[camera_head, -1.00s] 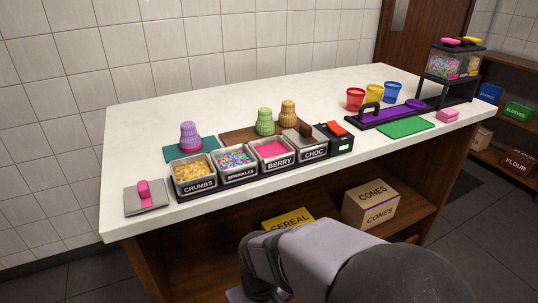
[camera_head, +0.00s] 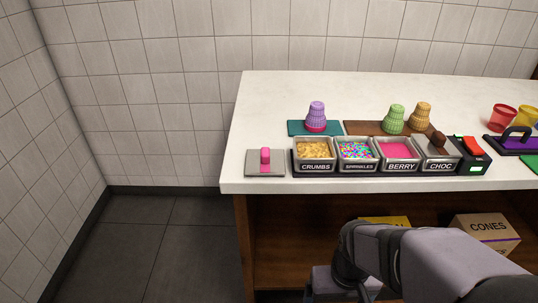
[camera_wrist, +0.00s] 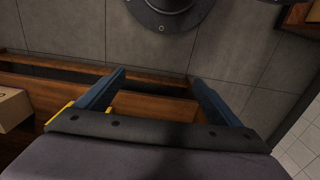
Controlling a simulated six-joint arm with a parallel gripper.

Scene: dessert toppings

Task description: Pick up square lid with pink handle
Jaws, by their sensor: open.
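The square lid (camera_head: 266,169) is a flat grey plate with an upright pink handle (camera_head: 265,155). It lies on the white counter near its left front corner, just left of the crumbs tub, in the head view. My gripper (camera_wrist: 162,80) shows in the wrist view with its two blue fingers wide apart and nothing between them. It faces the wooden shelf and the floor, below and away from the lid. In the head view my arm is at the lower right, in front of the counter, and the fingers are hidden. The lid is not in the wrist view.
Tubs of crumbs (camera_head: 314,167), sprinkles (camera_head: 358,166), berry (camera_head: 399,167) and lidded choc (camera_head: 438,166) stand in a row right of the lid. Cone stacks (camera_head: 317,117) stand behind. The counter (camera_head: 250,130) is clear behind the lid. Boxes (camera_head: 486,230) sit on the lower shelf.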

